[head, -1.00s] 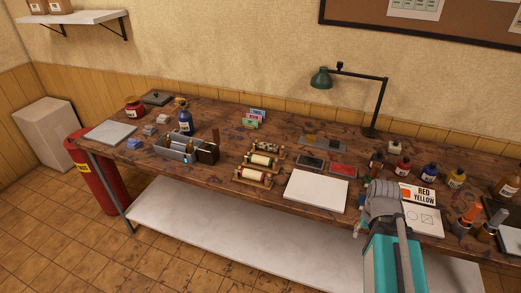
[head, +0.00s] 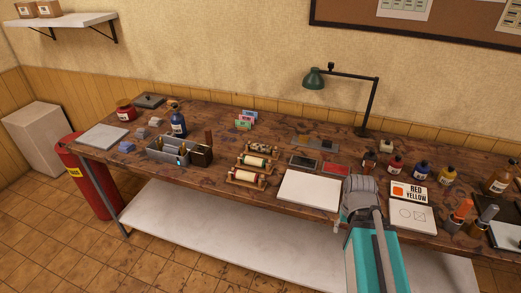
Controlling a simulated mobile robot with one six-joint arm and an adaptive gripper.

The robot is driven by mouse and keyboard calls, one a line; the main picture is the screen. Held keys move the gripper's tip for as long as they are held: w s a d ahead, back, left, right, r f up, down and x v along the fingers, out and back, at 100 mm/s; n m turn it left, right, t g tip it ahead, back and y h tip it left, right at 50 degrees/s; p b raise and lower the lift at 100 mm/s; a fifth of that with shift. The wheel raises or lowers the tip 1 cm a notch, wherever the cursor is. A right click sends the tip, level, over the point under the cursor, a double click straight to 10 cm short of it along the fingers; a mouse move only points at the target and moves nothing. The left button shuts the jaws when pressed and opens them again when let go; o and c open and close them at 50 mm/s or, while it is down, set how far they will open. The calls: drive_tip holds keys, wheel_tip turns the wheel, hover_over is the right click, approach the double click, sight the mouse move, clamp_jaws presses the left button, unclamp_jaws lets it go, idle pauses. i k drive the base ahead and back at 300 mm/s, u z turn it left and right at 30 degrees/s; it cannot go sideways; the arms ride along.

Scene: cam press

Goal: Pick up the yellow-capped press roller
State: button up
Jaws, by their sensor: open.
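Several press rollers lie in wooden cradles near the middle of the table in the head view. The front roller (head: 246,176) is pale with red near its ends. Behind it is another pale roller (head: 254,162) with green near its ends. At the back is a darker, patterned one (head: 258,148). The caps are too small to tell which roller is yellow-capped. My arm rises at the lower right, well to the right of the rollers. The jaws of my gripper do not show; my arm seems to hide them. All these rollers rest in their cradles.
A white board (head: 310,187) lies between the rollers and my arm. A grey tool caddy (head: 168,152) stands left of the rollers. A green lamp (head: 314,78) stands behind. Ink bottles and a RED YELLOW card (head: 409,194) are to the right.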

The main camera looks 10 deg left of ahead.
sight(262, 148)
drive_tip(key=u, duration=0.05)
drive_tip(key=i, duration=0.95)
drive_tip(key=z, duration=0.05)
